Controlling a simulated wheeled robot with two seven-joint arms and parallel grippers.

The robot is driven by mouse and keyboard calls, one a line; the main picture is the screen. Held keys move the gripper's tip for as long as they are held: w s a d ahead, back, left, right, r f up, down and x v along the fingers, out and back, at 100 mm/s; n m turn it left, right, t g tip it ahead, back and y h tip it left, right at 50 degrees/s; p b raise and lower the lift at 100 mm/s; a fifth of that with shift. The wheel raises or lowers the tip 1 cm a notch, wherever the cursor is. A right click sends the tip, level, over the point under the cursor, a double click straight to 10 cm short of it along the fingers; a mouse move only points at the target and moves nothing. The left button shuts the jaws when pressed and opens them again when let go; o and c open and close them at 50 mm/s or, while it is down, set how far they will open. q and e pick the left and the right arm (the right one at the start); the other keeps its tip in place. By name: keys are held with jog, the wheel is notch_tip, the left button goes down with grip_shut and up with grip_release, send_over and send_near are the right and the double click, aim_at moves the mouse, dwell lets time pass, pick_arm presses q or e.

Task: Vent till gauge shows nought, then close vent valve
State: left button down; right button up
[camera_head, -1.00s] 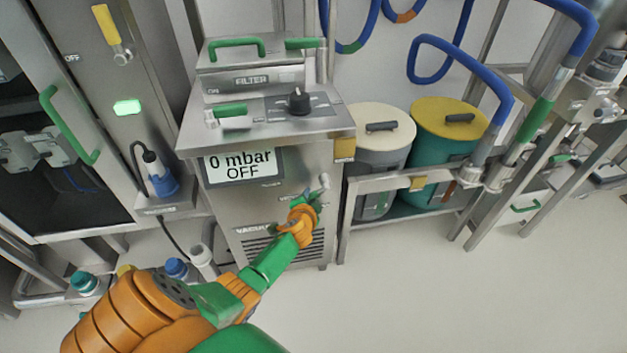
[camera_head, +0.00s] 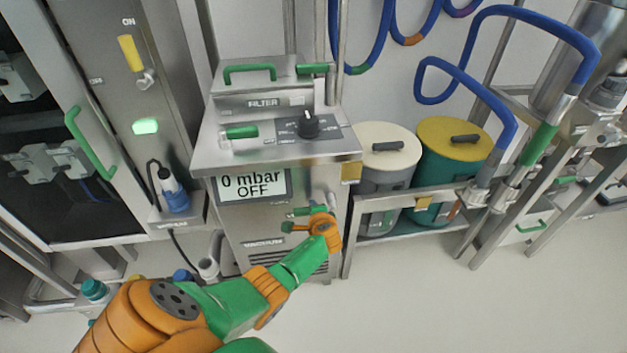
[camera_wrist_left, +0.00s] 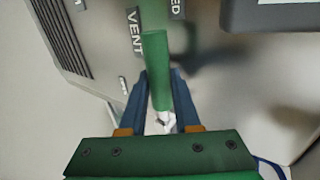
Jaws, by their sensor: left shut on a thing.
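The display on the vacuum unit (camera_head: 252,186) reads "0 mbar OFF". My left gripper (camera_head: 312,213) is at the unit's front panel, below the display. In the left wrist view its two blue fingers (camera_wrist_left: 160,98) are shut around the green vent valve lever (camera_wrist_left: 155,58). The lever's free end sticks out beyond the fingers, between the VENT label (camera_wrist_left: 134,32) and a label ending in "ED" (camera_wrist_left: 177,8). In the head view the lever (camera_head: 298,211) lies nearly level, its end pointing left. My wrist partly hides the valve. My right gripper is not in view.
A black knob (camera_head: 308,126) and a green handle (camera_head: 242,132) are on the unit's top. A cabinet with a green handle (camera_head: 90,143) stands left. White-lidded (camera_head: 384,142) and yellow-lidded (camera_head: 455,138) drums stand in a frame on the right. The floor (camera_head: 520,310) at front right is clear.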

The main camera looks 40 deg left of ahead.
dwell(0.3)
pick_arm(q)
jog(key=c, duration=0.9)
grip_release()
jog(key=p+v, duration=0.4)
jog(key=v, duration=0.3)
jog(key=shift+r, duration=0.1)
